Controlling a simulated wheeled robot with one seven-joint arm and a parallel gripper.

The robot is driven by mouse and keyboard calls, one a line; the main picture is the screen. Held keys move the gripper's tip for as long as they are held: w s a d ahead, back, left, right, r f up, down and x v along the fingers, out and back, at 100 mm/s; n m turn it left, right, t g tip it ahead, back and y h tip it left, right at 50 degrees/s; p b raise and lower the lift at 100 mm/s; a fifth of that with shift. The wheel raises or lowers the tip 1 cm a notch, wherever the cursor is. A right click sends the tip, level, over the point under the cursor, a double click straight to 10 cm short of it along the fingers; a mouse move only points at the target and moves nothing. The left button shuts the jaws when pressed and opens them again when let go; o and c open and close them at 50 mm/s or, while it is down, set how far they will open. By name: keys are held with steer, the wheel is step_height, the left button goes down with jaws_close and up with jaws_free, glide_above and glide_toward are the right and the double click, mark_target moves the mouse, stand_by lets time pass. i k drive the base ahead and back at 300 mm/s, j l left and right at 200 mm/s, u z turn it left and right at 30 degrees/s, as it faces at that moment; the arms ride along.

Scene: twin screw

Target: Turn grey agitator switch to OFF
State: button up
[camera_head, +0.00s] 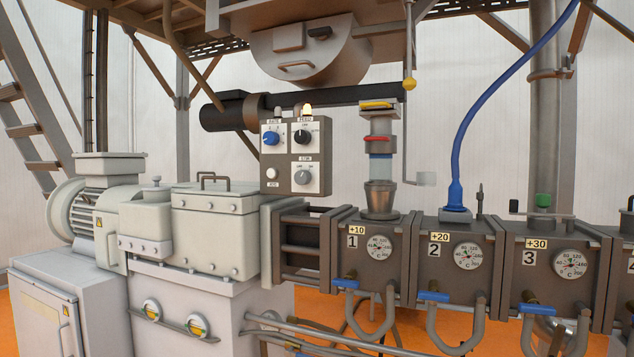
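The grey agitator switch (303,178) is a round knob at the lower right of a small control panel (282,185) in the middle of the head view. It sits on a white plate with a label above it that is too small to read surely. Its pointer setting is too small to tell. Above it is a black knob (303,137), and to the upper left is a blue knob (270,138). A white round button (271,174) is at the lower left. My gripper is not in view.
A lit lamp (307,110) tops the panel. A grey gearbox and motor (215,228) stand left of it. A glass-sided feed column (381,165) stands to the right, above numbered barrel blocks (375,250) with gauges. A black horizontal cylinder (228,111) runs behind the panel.

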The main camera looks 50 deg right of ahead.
mark_target(301, 176)
steer(key=z, duration=1.4)
steer(key=i+l, duration=0.15)
steer(key=i+l+u, duration=0.1)
steer(key=u, duration=0.35)
steer(key=i+l+u, duration=0.1)
steer(key=l+u, duration=0.2)
steer(key=u, duration=0.15)
